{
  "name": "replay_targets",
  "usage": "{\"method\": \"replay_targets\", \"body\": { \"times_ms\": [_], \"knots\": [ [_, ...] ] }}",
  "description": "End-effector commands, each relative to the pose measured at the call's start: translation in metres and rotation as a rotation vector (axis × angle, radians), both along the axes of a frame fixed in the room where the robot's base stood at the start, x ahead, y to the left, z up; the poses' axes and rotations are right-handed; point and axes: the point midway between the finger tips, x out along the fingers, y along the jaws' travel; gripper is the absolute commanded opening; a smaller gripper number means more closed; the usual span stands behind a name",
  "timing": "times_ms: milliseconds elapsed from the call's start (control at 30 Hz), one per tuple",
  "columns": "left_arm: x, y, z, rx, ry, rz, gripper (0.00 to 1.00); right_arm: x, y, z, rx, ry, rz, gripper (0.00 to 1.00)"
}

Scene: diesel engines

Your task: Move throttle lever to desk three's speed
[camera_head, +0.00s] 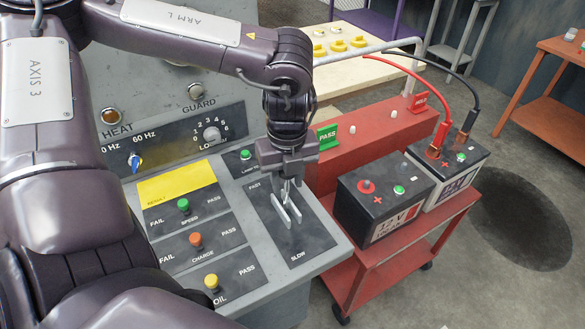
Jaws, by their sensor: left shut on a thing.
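The throttle panel (303,238) is a dark plate on the grey console, marked FAST at its far end and SLOW at its near end. My left gripper (287,212) reaches down over the middle of this plate and is shut on the throttle lever (287,190). The lever is mostly hidden by the fingers, so its exact setting is hard to read. My right gripper is not in view. No speed value for desk three is readable.
The console (190,255) carries SPEED, CHARGE and OIL switches and a load knob (211,134). To its right, a red cart (390,250) holds two batteries (385,196) with red and black cables. A green PASS sign (327,137) stands close to my left gripper.

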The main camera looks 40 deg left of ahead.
Motion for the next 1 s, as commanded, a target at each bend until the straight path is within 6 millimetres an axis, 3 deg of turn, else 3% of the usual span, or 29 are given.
{"method": "replay_targets", "body": {
  "times_ms": [67, 100, 233, 567, 1000],
  "knots": [
    [0.002, 0.001, 0.001, 0.006, -0.006, 0.002, 0.00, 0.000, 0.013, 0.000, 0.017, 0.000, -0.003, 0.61],
    [0.002, 0.002, 0.001, 0.006, -0.007, 0.002, 0.36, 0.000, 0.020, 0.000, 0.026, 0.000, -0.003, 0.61],
    [0.002, 0.002, 0.001, 0.007, -0.006, 0.003, 0.54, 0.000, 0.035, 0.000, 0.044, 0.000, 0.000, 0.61],
    [0.002, 0.002, 0.004, 0.007, -0.006, 0.002, 0.54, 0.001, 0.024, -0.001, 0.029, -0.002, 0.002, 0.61],
    [0.002, 0.000, 0.069, 0.009, -0.008, 0.002, 0.54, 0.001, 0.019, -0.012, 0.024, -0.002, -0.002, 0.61]
  ]
}}
